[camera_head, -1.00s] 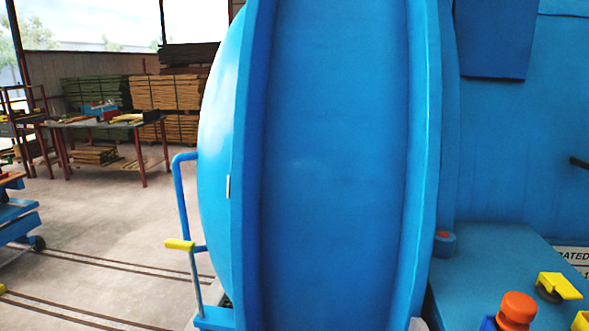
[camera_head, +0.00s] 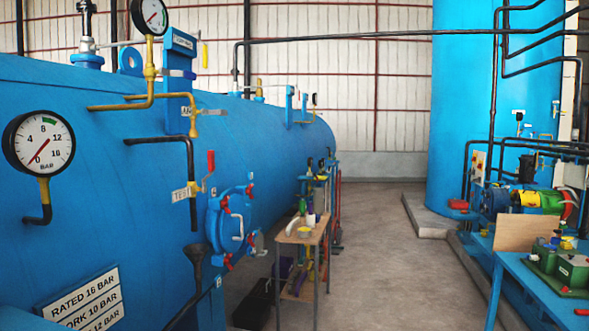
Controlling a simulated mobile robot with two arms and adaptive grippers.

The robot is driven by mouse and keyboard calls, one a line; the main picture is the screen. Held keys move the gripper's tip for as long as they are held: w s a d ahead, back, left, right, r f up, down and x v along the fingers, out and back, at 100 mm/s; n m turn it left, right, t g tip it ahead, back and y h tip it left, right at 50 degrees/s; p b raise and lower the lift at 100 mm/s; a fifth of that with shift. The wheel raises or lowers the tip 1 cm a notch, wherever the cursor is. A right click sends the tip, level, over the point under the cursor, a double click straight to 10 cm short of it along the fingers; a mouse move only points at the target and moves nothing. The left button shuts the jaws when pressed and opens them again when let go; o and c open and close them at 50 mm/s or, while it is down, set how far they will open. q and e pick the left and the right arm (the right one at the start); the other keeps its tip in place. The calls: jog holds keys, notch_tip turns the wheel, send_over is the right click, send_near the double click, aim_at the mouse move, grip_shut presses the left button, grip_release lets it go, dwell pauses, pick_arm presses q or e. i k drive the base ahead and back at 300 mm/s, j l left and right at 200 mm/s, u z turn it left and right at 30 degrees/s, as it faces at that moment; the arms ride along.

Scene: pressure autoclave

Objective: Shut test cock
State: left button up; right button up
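The test cock (camera_head: 197,187) is on the left side of the view, on the front of the long blue pressure vessel (camera_head: 110,200). It has a small brass body on a black pipe, with a TEST tag (camera_head: 181,194) beside it. Its red lever (camera_head: 211,161) stands roughly upright. A dark funnel (camera_head: 195,254) sits below the pipe's open end. Neither of my grippers is in view.
A pressure gauge (camera_head: 39,143) is on the vessel at left. A round blue hatch (camera_head: 231,222) with red handles lies right of the cock. A small wooden table (camera_head: 303,233) stands beyond it. A blue bench (camera_head: 530,290) is at right; the floor (camera_head: 370,250) between is clear.

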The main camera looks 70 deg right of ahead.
aim_at(211, 160)
jog(key=z, duration=1.65)
